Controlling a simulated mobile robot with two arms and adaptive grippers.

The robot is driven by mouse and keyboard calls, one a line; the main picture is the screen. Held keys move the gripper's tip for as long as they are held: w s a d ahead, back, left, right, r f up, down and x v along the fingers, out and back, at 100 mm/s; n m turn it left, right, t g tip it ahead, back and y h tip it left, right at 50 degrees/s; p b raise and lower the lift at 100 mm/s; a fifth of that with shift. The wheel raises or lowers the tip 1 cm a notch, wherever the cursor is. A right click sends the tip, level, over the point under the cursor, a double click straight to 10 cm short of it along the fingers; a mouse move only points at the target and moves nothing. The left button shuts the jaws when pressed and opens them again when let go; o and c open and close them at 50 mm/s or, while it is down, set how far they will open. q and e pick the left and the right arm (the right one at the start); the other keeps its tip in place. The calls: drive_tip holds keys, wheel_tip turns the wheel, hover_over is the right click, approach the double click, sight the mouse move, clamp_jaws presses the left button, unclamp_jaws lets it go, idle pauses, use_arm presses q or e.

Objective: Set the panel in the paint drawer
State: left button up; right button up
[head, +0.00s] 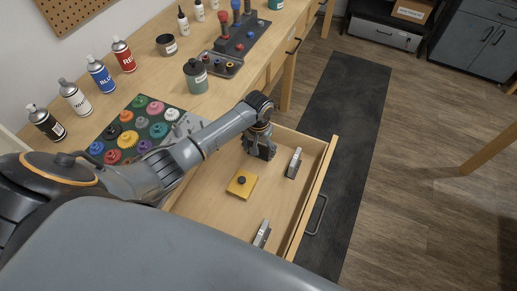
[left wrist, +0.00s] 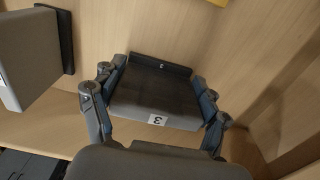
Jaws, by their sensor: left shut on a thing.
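My left gripper (head: 261,142) is inside the open wooden paint drawer (head: 205,207), near its far end. In the left wrist view the gripper (left wrist: 155,82) is shut on a dark grey panel (left wrist: 150,100) with a white label that looks like a 3. The panel's far edge meets a black strip (left wrist: 160,65) with a small white mark on the drawer floor; I cannot tell whether it is fully seated. In the head view the gripper mostly hides this panel. My right gripper is not in view.
In the drawer, a grey panel (head: 294,163) stands near the front, another (head: 262,233) stands nearer me, and a yellow plate with a black knob (head: 242,185) lies mid-floor. Spray cans (head: 124,55) and a tray of coloured paint caps (head: 134,128) are on the bench.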

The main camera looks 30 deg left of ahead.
use_arm(q)
drive_tip(key=shift+f, duration=0.15)
drive_tip(key=o, duration=1.2)
wheel_tip(320, 180, up, 12)
drive_tip(key=shift+r, duration=0.2)
